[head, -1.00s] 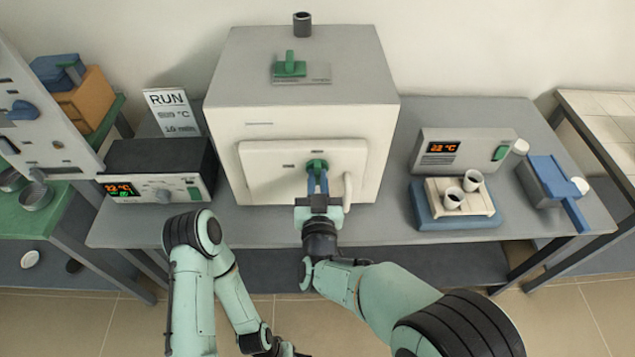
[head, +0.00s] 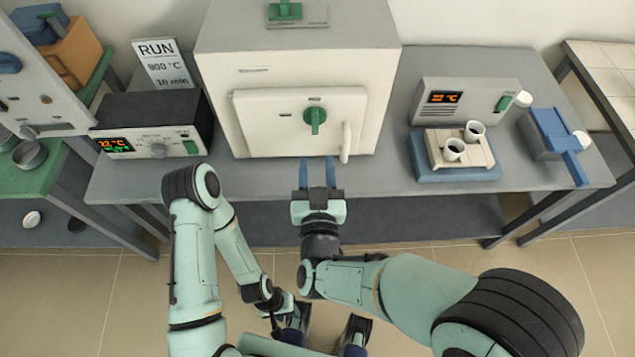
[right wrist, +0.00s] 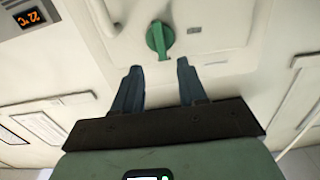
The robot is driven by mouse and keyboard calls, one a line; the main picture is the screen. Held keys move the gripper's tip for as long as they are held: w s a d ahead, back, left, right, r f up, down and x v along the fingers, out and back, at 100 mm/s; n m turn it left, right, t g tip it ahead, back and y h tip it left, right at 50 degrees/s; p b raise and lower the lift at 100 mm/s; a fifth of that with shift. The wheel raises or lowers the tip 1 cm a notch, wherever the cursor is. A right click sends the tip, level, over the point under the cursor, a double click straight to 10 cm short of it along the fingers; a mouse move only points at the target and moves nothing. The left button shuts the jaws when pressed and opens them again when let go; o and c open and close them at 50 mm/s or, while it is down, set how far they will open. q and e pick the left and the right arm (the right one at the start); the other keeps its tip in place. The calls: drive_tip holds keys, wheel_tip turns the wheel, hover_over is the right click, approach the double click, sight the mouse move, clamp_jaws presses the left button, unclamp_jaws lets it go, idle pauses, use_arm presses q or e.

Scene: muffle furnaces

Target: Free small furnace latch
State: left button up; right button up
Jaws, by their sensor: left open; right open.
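The small furnace (head: 300,70) is a cream box on the grey table, with its front door (head: 270,120) closed. The green latch (head: 315,118) sits on the door, its handle pointing down in the head view. It also shows in the right wrist view (right wrist: 160,40), just beyond the fingertips. A white door handle (head: 346,142) is right of the latch. My right gripper (head: 317,168) is open and empty, in front of and below the latch, apart from it. My left gripper (head: 325,335) is open and low near the bottom edge, partly cut off.
A control box (head: 150,128) and a RUN 900 °C sign (head: 163,62) stand left of the furnace. To the right are a device with a display (head: 465,100), two white crucibles (head: 453,150) on a blue-based block, and a blue tool (head: 555,140).

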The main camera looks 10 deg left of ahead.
use_arm(q)
drive_tip(key=shift+f, duration=0.15)
use_arm(e)
drive_tip(key=v, duration=0.4)
drive_tip(key=shift+w, duration=0.1)
